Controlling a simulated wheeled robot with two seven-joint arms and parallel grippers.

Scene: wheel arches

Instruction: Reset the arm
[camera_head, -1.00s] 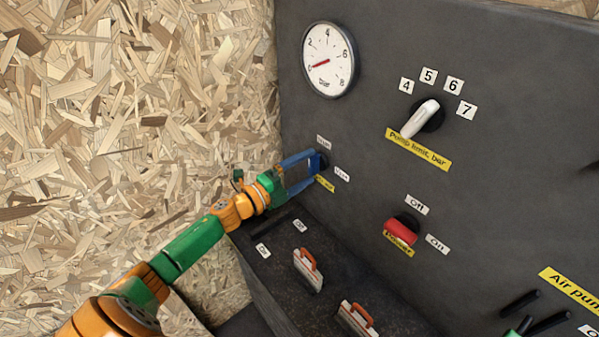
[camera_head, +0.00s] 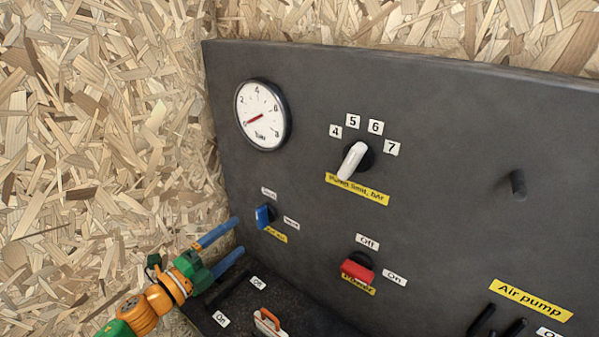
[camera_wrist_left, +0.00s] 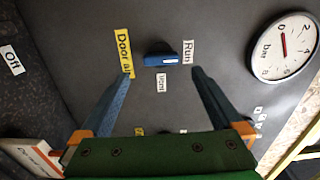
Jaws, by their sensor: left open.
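My left gripper (camera_head: 240,240) has blue fingers and a green and orange body, and comes in from the lower left in the head view. It is open and empty, just left of a small blue knob (camera_head: 264,216) on the dark panel, and apart from it. In the left wrist view the blue knob (camera_wrist_left: 160,60) lies ahead, between and beyond the two open fingers (camera_wrist_left: 160,75). Labels stand around the knob, one yellow and two white. My right gripper cannot be made out in these views.
The dark panel (camera_head: 440,150) carries a round gauge (camera_head: 263,115), a white pump limit knob (camera_head: 352,160) and a red power switch (camera_head: 357,267). Black prongs (camera_head: 498,322) stand out at the lower right. Chipboard wall (camera_head: 100,130) stands at the left.

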